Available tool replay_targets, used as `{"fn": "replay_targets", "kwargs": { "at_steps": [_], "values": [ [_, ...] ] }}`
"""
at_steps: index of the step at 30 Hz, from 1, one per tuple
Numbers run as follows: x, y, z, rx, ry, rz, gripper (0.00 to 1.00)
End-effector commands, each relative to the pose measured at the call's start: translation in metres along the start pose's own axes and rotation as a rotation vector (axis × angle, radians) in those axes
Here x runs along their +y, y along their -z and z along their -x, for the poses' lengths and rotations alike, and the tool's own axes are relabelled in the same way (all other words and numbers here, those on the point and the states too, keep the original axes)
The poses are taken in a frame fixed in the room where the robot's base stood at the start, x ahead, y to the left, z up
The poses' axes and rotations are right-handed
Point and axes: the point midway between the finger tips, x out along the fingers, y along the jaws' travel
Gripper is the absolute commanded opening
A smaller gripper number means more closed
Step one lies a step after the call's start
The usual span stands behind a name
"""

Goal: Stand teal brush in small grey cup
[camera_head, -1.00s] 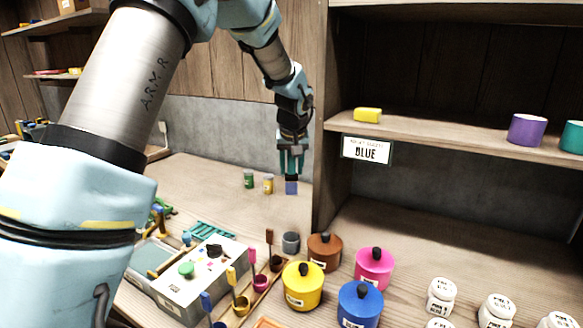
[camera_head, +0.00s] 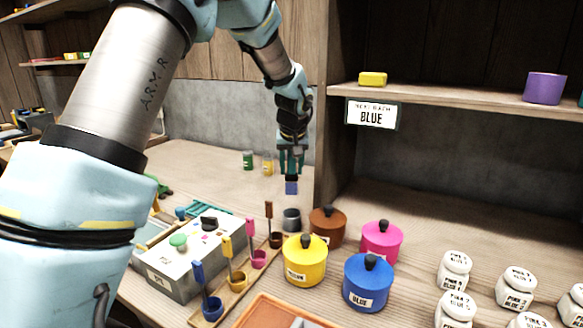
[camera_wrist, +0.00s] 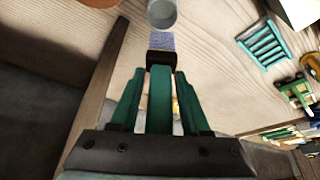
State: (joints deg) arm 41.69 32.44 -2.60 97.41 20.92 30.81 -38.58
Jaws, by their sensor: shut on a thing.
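My gripper (camera_head: 291,165) points down above the table, left of the shelf's upright. It is shut on the teal brush (camera_wrist: 160,95), whose handle lies between the fingers in the wrist view. The brush's dark collar and blue-grey bristles (camera_head: 291,187) hang down below the fingertips. The small grey cup (camera_head: 291,219) stands upright on the table, below the bristles in the head view. In the wrist view the cup (camera_wrist: 162,14) is just beyond the bristle end, cut by the top edge. The bristles look apart from the cup and outside it.
Yellow (camera_head: 304,262), brown (camera_head: 327,227), pink (camera_head: 381,242) and blue (camera_head: 368,284) lidded pots stand right of and in front of the cup. A wooden rack (camera_head: 235,290) of small cups with upright scoops is to the left. The shelf upright (camera_head: 334,150) is close on the right.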

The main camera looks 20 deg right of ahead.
Motion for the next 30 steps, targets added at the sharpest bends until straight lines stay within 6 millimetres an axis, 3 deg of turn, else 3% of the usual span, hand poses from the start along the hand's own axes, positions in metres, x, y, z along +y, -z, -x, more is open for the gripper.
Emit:
{"fn": "replay_targets", "kwargs": {
  "at_steps": [11,30],
  "values": [
    [0.000,-0.005,-0.013,0.000,0.000,0.000,0.00],
    [0.001,-0.025,-0.059,0.000,0.000,-0.001,0.00]
  ]
}}
